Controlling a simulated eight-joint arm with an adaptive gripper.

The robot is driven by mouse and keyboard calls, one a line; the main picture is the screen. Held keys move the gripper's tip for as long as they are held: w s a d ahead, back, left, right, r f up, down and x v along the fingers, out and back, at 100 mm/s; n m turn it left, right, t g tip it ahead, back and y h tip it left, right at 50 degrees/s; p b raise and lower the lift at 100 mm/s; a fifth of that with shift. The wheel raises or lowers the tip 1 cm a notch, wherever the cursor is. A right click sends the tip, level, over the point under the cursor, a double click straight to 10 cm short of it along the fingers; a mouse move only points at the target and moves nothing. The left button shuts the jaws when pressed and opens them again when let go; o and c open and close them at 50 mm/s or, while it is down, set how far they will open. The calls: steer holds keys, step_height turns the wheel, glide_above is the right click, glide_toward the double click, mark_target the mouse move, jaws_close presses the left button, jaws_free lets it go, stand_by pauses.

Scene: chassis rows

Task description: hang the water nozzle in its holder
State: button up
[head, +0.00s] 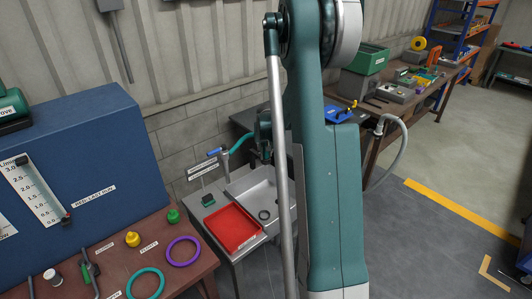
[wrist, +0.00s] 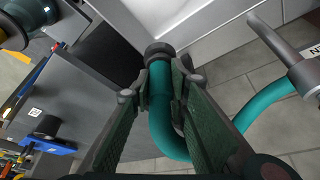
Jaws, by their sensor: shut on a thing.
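My gripper (wrist: 160,74) is shut on the water nozzle (wrist: 159,95), a teal tube with a dark ring-shaped end (wrist: 158,50). The nozzle's teal hose bends below the fingers and curves off to the right in the wrist view. A grey fitting with a partly cut-off white label (wrist: 303,70) is at the right edge there; I cannot tell whether it is the holder. In the head view my gripper (head: 264,138) is above the sink's back edge, partly hidden by my arm. The teal hose (head: 240,143) arches from it to a post with a blue handle (head: 214,152).
A grey sink (head: 262,187) is below, with a red tray (head: 232,228) beside it. A sign (head: 203,170) stands behind the tray. A blue panel (head: 85,150) and a brown bench with rings are at left. A workbench stands at back right. Open floor is at right.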

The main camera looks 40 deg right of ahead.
steer(key=shift+f, duration=0.15)
steer(key=o, duration=1)
steer(key=v, duration=1.2)
stand_by(0.5)
steer(key=shift+a, duration=0.1)
